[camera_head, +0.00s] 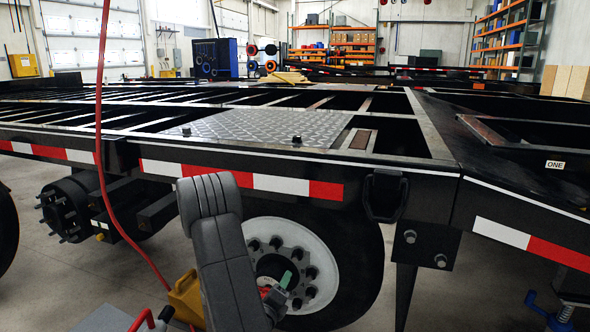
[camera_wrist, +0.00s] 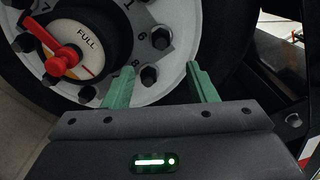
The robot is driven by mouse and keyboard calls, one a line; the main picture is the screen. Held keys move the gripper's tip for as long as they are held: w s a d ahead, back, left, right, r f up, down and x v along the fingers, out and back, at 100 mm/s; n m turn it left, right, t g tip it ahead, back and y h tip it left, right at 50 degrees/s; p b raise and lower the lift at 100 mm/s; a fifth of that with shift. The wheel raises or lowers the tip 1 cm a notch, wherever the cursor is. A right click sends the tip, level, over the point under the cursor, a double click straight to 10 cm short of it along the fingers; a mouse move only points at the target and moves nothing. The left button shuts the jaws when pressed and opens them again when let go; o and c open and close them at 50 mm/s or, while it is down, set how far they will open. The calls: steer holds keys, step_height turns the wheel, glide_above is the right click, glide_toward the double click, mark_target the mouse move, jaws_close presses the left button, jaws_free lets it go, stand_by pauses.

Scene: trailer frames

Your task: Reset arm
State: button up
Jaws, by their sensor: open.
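My arm is folded in front of the trailer frame in the head view, beside the white wheel (camera_head: 318,247). My gripper (camera_wrist: 152,82) shows in the wrist view with its two green fingers apart and nothing between them. In the head view, part of my gripper (camera_head: 284,281) shows green in front of the wheel, and the arm hides the rest. In the wrist view, the fingers are in front of the white rim (camera_wrist: 165,15), near a dark lug nut (camera_wrist: 149,75). A hub gauge marked FULL (camera_wrist: 80,45) with a red pointer (camera_wrist: 62,60) is left of them.
The black trailer frame (camera_head: 400,170) with red and white tape spans the view. A bare hub (camera_head: 65,209) is at left. A red hose (camera_head: 128,250) hangs left of my arm. A yellow object (camera_head: 187,297) stands low beside it. A blue clamp (camera_head: 550,315) is lower right.

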mark_target(295, 260)
steer(key=b+x, duration=0.2)
steer(key=x, duration=1)
steer(key=shift+w+d+f, duration=0.15)
steer(key=shift+w+d, duration=0.05)
steer(key=shift+d, duration=0.05)
steer(key=shift+w+n, duration=0.15)
steer(key=shift+n, duration=0.15)
steer(key=n, duration=0.4)
steer(key=shift+n, duration=0.3)
steer(key=n, duration=1)
steer(key=shift+n, duration=0.4)
steer(key=n, duration=0.4)
steer(key=shift+n, duration=0.4)
